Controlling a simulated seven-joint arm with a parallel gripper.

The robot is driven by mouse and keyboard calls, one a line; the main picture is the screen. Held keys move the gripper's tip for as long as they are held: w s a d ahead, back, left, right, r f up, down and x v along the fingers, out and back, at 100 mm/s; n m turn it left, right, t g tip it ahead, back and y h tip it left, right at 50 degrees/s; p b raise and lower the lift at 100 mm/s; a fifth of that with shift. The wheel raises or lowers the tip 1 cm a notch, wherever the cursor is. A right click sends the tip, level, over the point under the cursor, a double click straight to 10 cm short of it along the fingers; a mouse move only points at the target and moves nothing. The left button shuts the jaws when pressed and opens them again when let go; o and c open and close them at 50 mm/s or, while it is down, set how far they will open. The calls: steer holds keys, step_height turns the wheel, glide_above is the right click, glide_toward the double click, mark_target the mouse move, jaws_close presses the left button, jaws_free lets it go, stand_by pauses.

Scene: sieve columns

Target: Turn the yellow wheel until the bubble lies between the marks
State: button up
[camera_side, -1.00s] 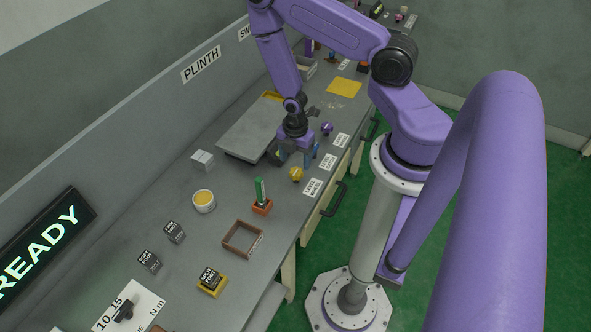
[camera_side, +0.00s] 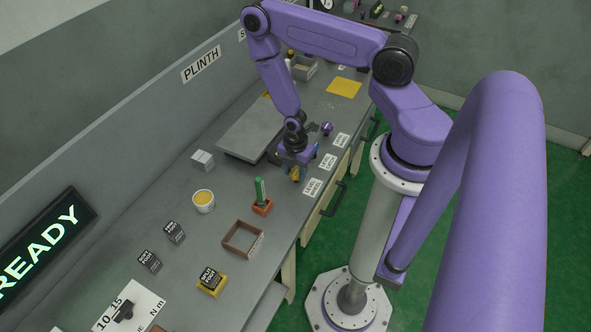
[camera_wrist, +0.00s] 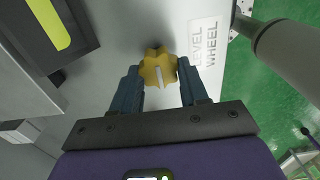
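The yellow wheel (camera_wrist: 158,68) is a lobed knob with a pale line on its face. It stands between the two fingertips of my gripper (camera_wrist: 159,72) in the wrist view. The fingers are apart, one on each side of the wheel, with what looks like a narrow gap. In the side view my gripper (camera_side: 292,166) is low over the bench and partly hides the wheel (camera_side: 295,175). A yellow-green vial (camera_wrist: 50,24) in a dark housing shows at the upper left of the wrist view, cut off by the frame. I cannot make out a bubble or marks.
A "LEVEL WHEEL" label (camera_wrist: 205,42) lies beside the wheel. A grey plate (camera_side: 246,132) lies behind my gripper. A purple knob (camera_side: 327,128) stands farther along the bench. A green piece in an orange base (camera_side: 262,207) and a brown open box (camera_side: 233,249) stand nearer the camera.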

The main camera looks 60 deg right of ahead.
steer(key=shift+c, duration=1.3)
steer(key=shift+m, duration=0.3)
steer(key=m, duration=0.4)
steer(key=shift+w, duration=0.1)
steer(key=m, duration=0.4)
steer(key=shift+d+m, duration=0.1)
steer(key=shift+m, duration=0.3)
steer(key=m, duration=0.5)
steer(key=shift+w+d, duration=0.1)
steer(key=shift+w, duration=0.05)
steer(key=m, duration=0.5)
steer(key=shift+d, duration=0.1)
steer(key=shift+m, duration=0.3)
